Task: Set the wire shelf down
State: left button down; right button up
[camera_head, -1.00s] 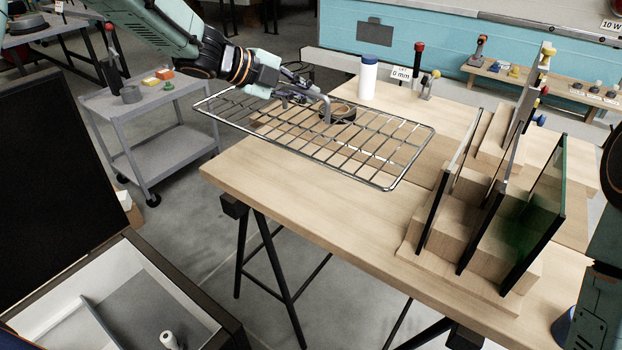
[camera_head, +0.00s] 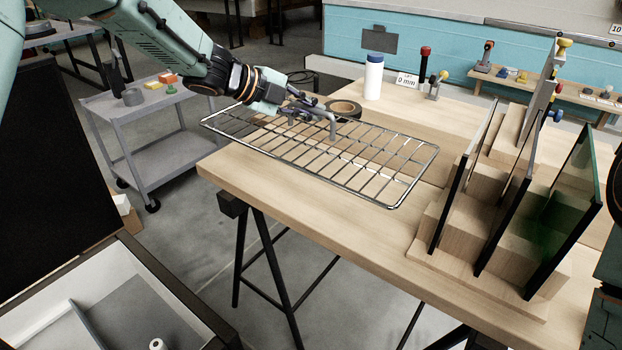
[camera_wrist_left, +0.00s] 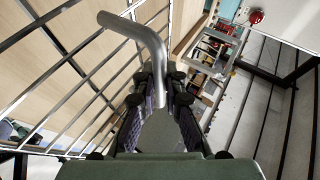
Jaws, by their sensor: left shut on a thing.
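The wire shelf (camera_head: 345,184) is a chromed rectangular rack with thin crossbars and a raised bent grey handle (camera_head: 333,128). It lies roughly flat over the wooden table (camera_head: 270,190), its left end reaching past the table's left edge. Whether its underside touches the tabletop is unclear. My left gripper (camera_head: 308,108) is shut on the handle from the left. In the left wrist view the fingers (camera_wrist_left: 160,95) close at the handle's base and the shelf's bars (camera_wrist_left: 40,26) run alongside. My right gripper is out of view; only part of that arm shows at the right edge.
A dark roll of tape (camera_head: 345,108) sits just behind the shelf. A white bottle (camera_head: 373,80) stands farther back. A wooden rack with upright glass panes (camera_head: 565,200) stands close on the right. A grey cart (camera_head: 150,130) is at left.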

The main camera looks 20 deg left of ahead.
aim_at(309, 131)
pick_arm(q)
notch_tip(309, 131, down, 5)
jog(key=shift+w+f+b, duration=0.1)
jog(key=shift+f+b, duration=0.05)
jog(key=shift+b, duration=1)
notch_tip(309, 131, down, 4)
jog(key=shift+f+b, duration=0.1)
jog(key=shift+b, duration=0.85)
jog(key=shift+f, duration=0.35)
jog(key=c, duration=1.5)
grip_release()
jog(key=shift+f, duration=0.15)
jog(key=shift+o, duration=0.3)
